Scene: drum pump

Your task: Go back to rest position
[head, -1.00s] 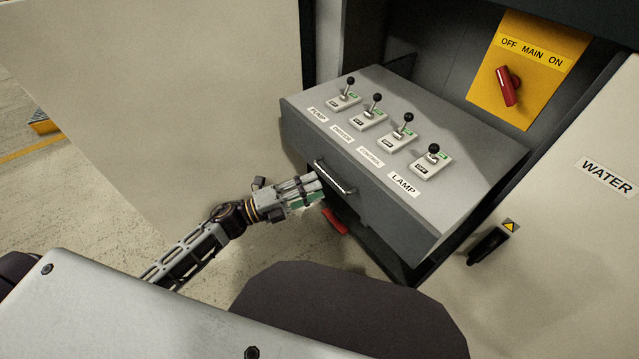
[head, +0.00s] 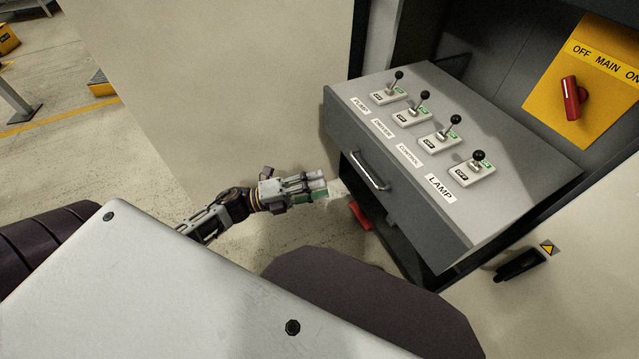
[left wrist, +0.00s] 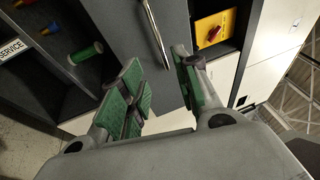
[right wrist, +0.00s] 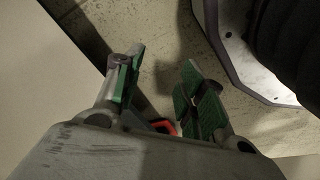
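My left gripper (head: 322,186) is to the left of the drawer handle (head: 370,171) in the head view, with a gap between them. In the left wrist view its green-padded fingers (left wrist: 165,88) stand apart with nothing between them, and the handle (left wrist: 157,30) lies beyond them. My right gripper (right wrist: 157,85) shows only in the right wrist view, its fingers apart and empty above the floor. The grey drawer (head: 440,170) is pulled out, with several black-knobbed toggle switches on its top.
A yellow panel with a red main switch (head: 572,97) is at the back right. A red object (head: 360,215) lies below the drawer. A black handle (head: 520,265) sits on the white door at right. A large pale door (head: 210,80) stands left.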

